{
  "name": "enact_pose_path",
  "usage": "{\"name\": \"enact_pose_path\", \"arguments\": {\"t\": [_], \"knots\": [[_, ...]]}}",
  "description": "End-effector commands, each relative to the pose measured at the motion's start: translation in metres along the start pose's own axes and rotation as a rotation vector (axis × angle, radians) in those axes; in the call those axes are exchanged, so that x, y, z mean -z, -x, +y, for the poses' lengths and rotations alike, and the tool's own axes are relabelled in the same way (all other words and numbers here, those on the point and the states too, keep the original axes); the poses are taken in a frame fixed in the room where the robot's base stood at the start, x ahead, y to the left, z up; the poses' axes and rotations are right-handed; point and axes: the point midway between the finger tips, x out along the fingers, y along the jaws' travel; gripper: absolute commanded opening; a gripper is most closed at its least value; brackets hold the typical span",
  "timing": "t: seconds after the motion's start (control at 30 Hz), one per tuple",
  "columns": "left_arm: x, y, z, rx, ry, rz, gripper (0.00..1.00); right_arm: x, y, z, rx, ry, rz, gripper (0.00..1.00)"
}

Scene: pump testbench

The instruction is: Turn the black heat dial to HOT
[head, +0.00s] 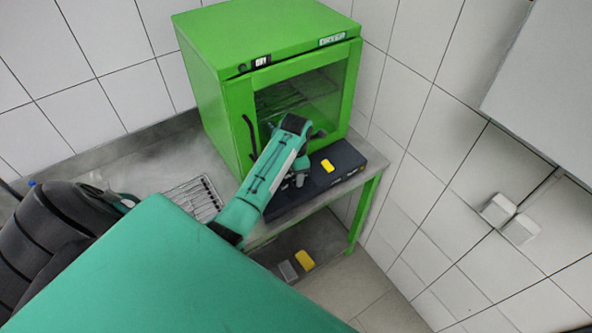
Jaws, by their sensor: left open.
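The green cabinet (222,120) stands on the bench, with a glass door and a label at its top right. A small dark round knob (242,67) sits at the top left of its front, beside a small display (262,61). I cannot tell whether this is the heat dial, and no HOT mark is readable. A black box (345,160) with a yellow patch (327,166) sits before the cabinet. My left gripper (298,178) is open, low over the box's left part, partly hidden by my forearm. I cannot tell whether it touches anything. My right gripper is out of view.
A wire rack (200,197) lies on the grey bench (110,160) left of my arm. A lower shelf (322,243) holds a yellow item (305,260) and a grey one (288,271). Tiled walls close in the back and right. A black door handle (249,136) runs down the cabinet front.

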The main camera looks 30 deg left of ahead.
Motion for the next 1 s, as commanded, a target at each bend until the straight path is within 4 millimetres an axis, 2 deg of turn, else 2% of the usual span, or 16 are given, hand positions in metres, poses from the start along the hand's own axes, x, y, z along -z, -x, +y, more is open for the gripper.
{"name": "enact_pose_path", "arguments": {"t": [0.23, 0.57, 0.8, 1.0], "knots": [[0.000, -0.024, 0.000, 0.000, 0.000, 0.001, 0.52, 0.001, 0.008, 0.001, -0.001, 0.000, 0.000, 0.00], [0.000, -0.028, 0.000, -0.002, 0.000, 0.000, 0.52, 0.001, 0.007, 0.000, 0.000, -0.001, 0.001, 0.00], [0.000, -0.027, 0.000, -0.001, -0.001, 0.000, 0.07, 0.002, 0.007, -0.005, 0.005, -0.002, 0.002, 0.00], [0.000, -0.027, 0.000, -0.001, -0.009, 0.000, 0.07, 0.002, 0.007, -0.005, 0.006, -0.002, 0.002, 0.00]]}}
